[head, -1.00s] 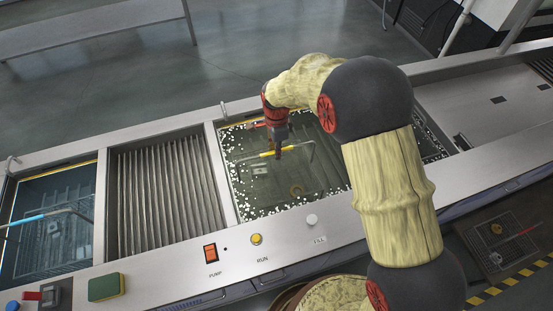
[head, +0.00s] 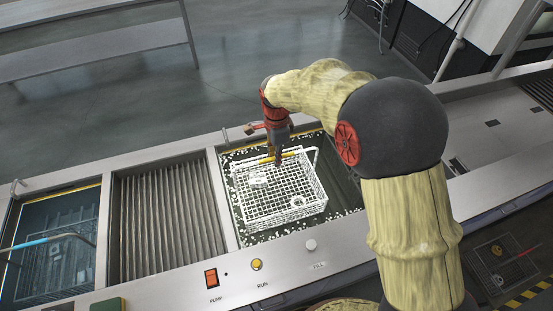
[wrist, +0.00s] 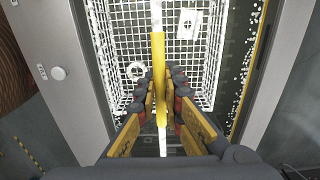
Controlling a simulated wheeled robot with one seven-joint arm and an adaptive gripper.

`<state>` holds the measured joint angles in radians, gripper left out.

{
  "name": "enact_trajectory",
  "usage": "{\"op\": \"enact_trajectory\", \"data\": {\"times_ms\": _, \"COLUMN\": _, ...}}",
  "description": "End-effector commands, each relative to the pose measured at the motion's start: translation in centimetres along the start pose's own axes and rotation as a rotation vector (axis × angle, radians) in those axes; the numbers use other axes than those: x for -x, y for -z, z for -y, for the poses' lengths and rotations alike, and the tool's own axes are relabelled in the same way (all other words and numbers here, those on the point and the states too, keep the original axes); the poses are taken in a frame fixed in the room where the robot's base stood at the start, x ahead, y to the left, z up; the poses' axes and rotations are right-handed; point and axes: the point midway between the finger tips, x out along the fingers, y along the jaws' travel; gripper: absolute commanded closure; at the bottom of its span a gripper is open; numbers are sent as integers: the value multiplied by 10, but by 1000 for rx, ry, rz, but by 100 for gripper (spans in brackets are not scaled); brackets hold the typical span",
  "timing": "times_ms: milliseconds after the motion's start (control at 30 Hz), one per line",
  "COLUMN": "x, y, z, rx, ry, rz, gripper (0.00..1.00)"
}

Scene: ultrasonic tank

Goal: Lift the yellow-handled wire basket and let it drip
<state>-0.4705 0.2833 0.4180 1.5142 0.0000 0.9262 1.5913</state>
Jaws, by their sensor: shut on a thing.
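Inside the basket lie a small white rectangular part (wrist: 189,22) and a round ring-like part (wrist: 136,71). I cannot tell whether the basket's underside is clear of the liquid. No falling drops can be made out.
The tank (head: 345,187) has white floating bits along its edges. A ribbed drain bay (head: 165,215) lies to its left. Farther left is another tank (head: 45,240) with a blue-handled basket (head: 48,240). The front panel has an orange pump switch (head: 211,278) and a yellow button (head: 257,264).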

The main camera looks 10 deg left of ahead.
Motion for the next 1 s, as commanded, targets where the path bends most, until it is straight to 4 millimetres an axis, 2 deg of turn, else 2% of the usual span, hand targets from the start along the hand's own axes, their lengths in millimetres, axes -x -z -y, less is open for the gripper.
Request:
{"op": "enact_trajectory", "data": {"times_ms": 33, "x": 8, "y": 0, "z": 1, "rx": 0, "ry": 4, "rz": 0, "gripper": 100}}
{"op": "enact_trajectory", "data": {"times_ms": 1000, "x": 69, "y": 0, "z": 1, "rx": 0, "ry": 5, "rz": 0, "gripper": 100}}
